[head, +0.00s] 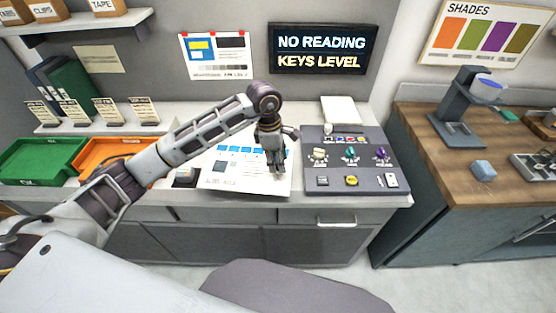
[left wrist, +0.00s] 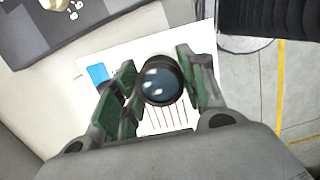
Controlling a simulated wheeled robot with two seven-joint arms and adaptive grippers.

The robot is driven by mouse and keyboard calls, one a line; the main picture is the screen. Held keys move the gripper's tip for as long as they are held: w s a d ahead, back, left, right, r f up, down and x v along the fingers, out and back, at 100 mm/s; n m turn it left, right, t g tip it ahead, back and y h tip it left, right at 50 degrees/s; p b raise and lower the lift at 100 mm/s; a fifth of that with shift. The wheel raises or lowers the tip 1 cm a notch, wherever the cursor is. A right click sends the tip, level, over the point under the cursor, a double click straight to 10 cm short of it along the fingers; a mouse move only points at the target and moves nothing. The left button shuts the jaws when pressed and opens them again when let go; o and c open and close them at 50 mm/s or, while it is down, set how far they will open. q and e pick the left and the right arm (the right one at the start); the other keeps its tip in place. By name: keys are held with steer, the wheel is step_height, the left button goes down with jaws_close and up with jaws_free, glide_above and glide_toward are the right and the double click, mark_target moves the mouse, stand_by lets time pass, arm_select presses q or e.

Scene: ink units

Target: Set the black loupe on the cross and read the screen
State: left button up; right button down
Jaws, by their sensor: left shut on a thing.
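My left gripper (head: 275,166) is over the right part of the white printed sheet (head: 222,186) on the counter. In the left wrist view, my left gripper (left wrist: 158,86) has its green-padded fingers on both sides of the round black loupe (left wrist: 161,84), shut on it. The loupe's lens faces the camera, with the sheet (left wrist: 139,57) behind it. I cannot tell whether the loupe touches the sheet. I cannot make out the cross. The screen (head: 320,51) on the wall reads "NO READING" and "KEYS LEVEL". My right gripper is not in view.
A grey control panel (head: 335,205) with knobs and buttons stands right of the sheet. A green tray (head: 38,158) and an orange tray (head: 98,150) are at the left. A small dark-topped block (head: 186,176) sits by the sheet's left edge. A wooden side table (head: 440,150) stands right.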

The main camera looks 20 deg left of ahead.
arm_select(q)
steer(key=shift+r, duration=0.1)
steer(key=shift+s, duration=0.1)
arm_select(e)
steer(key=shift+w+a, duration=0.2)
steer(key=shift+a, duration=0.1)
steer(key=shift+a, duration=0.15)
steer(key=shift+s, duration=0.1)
arm_select(q)
steer(key=shift+f+b, duration=0.35)
steer(key=shift+f, duration=0.9)
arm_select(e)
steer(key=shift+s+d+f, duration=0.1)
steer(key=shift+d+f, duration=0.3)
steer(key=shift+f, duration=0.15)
arm_select(q)
steer(key=shift+b, duration=0.4)
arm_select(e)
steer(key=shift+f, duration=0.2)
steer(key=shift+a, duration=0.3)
